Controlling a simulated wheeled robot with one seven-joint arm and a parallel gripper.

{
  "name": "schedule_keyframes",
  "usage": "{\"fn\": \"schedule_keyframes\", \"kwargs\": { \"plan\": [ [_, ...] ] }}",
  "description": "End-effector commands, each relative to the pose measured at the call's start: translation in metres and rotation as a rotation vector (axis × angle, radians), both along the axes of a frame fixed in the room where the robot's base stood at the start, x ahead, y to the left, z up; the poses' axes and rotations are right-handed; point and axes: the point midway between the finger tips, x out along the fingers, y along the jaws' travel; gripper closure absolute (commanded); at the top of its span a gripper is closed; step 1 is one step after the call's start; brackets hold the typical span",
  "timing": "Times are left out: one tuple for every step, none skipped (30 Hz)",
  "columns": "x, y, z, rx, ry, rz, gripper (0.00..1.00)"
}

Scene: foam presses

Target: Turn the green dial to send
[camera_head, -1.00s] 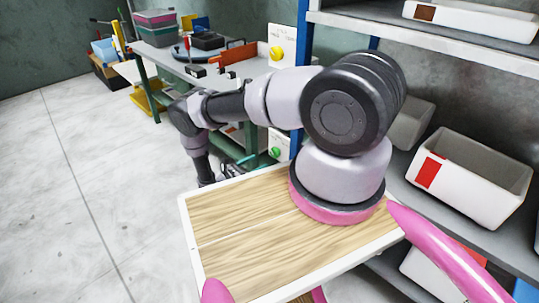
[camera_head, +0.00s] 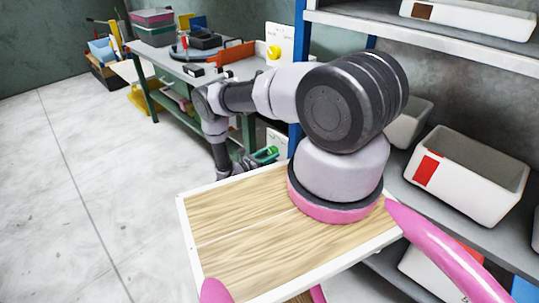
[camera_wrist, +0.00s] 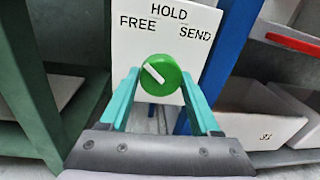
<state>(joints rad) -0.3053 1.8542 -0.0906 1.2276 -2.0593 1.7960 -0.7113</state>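The green dial (camera_wrist: 161,75) sits on a white plate (camera_wrist: 185,14) lettered FREE, HOLD and SEND. Its white pointer mark slants to the upper left, toward FREE. My gripper (camera_wrist: 160,73) is open, its two teal fingers reaching toward the plate with the tips close on either side of the dial. I cannot tell whether the tips touch it. In the head view my gripper (camera_head: 264,156) is low beside the blue post, in front of the plate (camera_head: 279,138), and largely covers the dial.
A blue post (camera_wrist: 225,50) stands right of the plate and a green bench leg (camera_wrist: 25,85) left. A white bin (camera_wrist: 255,112) is at the right. Another plate with a yellow dial (camera_head: 273,53) is higher up. Shelves with white bins (camera_head: 468,178) stand at the right; the left floor is clear.

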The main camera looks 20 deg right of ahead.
Motion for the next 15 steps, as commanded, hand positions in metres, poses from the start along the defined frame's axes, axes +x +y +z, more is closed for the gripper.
{"fn": "schedule_keyframes", "kwargs": {
  "plan": [
    [0.0001, 0.0001, 0.0, 0.0, 0.0, 0.0, 0.72],
    [0.0001, 0.0001, 0.0, 0.0, 0.0, 0.0, 0.83],
    [0.0, 0.0001, 0.0, 0.0, 0.0, 0.0, 0.92],
    [0.0, 0.0002, 0.0, 0.0, 0.0, 0.0, 0.92],
    [0.0, 0.0002, 0.0, 0.0, 0.0, 0.0, 0.92],
    [0.0, 0.0003, 0.0, 0.001, -0.002, 0.0, 0.92],
    [0.0, 0.0003, 0.0, 0.001, -0.004, 0.0, 0.92],
    [0.0, 0.0003, 0.0, 0.003, -0.006, 0.001, 0.92],
    [0.0001, 0.0004, 0.0, 0.004, -0.011, 0.001, 0.92],
    [0.0003, 0.0006, 0.0, 0.007, -0.017, 0.002, 0.92],
    [0.0003, 0.0007, 0.0001, 0.01, -0.024, 0.002, 0.92],
    [0.0003, 0.0008, 0.0002, 0.013, -0.036, 0.002, 0.92],
    [0.0002, 0.0009, 0.0004, 0.017, -0.047, 0.002, 0.92],
    [0.0004, 0.001, 0.0004, 0.02, -0.059, 0.002, 0.92],
    [0.0007, 0.0011, 0.0005, 0.027, -0.078, 0.003, 0.92]
  ]
}}
